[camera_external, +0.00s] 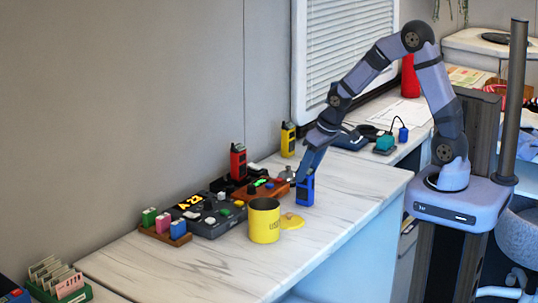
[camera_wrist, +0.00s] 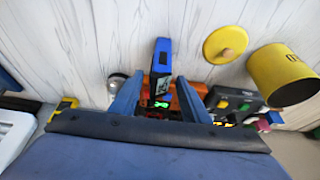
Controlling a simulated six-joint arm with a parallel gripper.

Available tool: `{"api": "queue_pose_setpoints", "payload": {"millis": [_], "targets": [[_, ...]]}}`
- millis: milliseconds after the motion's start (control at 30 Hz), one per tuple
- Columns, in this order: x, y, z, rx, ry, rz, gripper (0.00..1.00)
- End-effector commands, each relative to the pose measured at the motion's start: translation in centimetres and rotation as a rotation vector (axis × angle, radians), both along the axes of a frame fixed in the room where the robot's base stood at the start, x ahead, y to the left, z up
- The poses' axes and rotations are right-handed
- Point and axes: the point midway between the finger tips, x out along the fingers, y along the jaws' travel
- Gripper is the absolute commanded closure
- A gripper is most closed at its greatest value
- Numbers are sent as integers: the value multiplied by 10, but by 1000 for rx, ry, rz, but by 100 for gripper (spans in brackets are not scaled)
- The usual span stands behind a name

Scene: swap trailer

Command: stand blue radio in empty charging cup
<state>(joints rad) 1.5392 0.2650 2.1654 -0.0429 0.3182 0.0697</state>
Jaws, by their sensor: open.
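In the wrist view the blue radio (camera_wrist: 162,58) lies between and just past my two fingertips. My gripper (camera_external: 311,163) is open and angled down at the top of the radio. It also shows in the wrist view (camera_wrist: 160,84), with one finger on each side of the radio; contact cannot be told. A red radio (camera_external: 238,161) and a yellow radio (camera_external: 288,140) stand upright near the wall. I cannot clearly make out the empty charging cup among the dark items beside the red radio.
A yellow canister (camera_external: 264,222) and its yellow lid (camera_external: 291,221) are left of the blue radio. A dark console (camera_external: 212,214) and an orange-brown box (camera_external: 270,190) with buttons stand behind. The front-left counter is clear.

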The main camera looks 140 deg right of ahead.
Motion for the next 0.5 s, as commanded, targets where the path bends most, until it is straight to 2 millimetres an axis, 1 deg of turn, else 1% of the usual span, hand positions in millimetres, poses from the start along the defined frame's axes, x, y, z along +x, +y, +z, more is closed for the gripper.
{"api": "queue_pose_setpoints", "payload": {"millis": [33,200,333,500], "targets": [[0,3,9,-4,0,0,58],[0,13,33,-4,0,1,58],[0,19,47,-2,1,2,58],[0,24,58,0,1,2,58]]}}
